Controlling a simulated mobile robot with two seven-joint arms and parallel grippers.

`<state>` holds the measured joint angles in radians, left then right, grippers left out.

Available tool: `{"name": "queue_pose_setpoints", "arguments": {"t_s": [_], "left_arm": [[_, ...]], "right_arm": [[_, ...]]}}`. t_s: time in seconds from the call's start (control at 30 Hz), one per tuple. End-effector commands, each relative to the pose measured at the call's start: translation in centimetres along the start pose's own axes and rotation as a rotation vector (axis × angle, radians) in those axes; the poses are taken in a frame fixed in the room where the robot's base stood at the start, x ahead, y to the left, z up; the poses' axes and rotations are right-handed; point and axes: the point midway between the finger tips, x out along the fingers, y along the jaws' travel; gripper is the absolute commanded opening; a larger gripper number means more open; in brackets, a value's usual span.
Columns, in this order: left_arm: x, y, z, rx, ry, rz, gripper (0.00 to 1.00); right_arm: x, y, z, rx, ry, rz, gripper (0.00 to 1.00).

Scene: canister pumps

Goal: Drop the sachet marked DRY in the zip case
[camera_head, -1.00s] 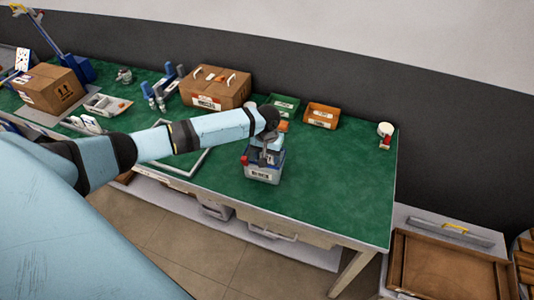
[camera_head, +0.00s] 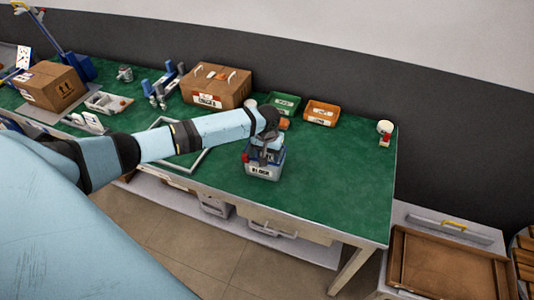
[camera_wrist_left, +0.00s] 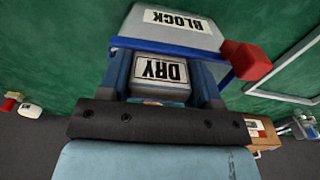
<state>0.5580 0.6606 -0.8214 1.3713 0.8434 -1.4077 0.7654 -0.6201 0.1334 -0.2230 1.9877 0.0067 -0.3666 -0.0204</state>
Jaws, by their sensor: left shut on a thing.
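My left gripper (camera_head: 265,148) is over the right half of the green table. In the left wrist view its fingers (camera_wrist_left: 163,72) are shut on a pale sachet marked DRY (camera_wrist_left: 160,72). A grey case (camera_head: 263,172) with a white label reading BLOCK stands just beneath the gripper; it also shows in the left wrist view (camera_wrist_left: 180,33), with a blue edge and a red block-like piece at one corner. I take it to be the zip case. The sachet is close to it, but whether it is inside the opening is hidden. My right gripper is out of view.
Green (camera_head: 284,104) and orange (camera_head: 321,113) bins stand behind the gripper. A cardboard box (camera_head: 215,86) is at the back, and a light frame (camera_head: 196,160) lies left of the case. A white-and-red item (camera_head: 385,130) stands at the far right. The table right of the case is clear.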

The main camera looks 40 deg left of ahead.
Motion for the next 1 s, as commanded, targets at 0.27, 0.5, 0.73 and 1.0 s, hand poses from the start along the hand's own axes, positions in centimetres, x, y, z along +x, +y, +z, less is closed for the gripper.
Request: {"name": "queue_pose_setpoints", "arguments": {"t_s": [0.27, 0.5, 0.73, 1.0], "left_arm": [[1.61, 0.05, 0.98, 0.004, -0.021, -0.006, 0.78], [1.63, 0.07, 0.98, 0.004, -0.021, -0.006, 0.81], [1.64, 0.04, 0.98, 0.004, -0.021, -0.007, 0.83], [1.63, -0.01, 0.97, 0.004, -0.021, -0.008, 0.86]], "right_arm": [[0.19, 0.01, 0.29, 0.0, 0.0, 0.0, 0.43], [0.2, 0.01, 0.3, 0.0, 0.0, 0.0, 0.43], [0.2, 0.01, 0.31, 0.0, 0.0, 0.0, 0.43], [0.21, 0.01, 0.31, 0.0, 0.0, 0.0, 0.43]]}}
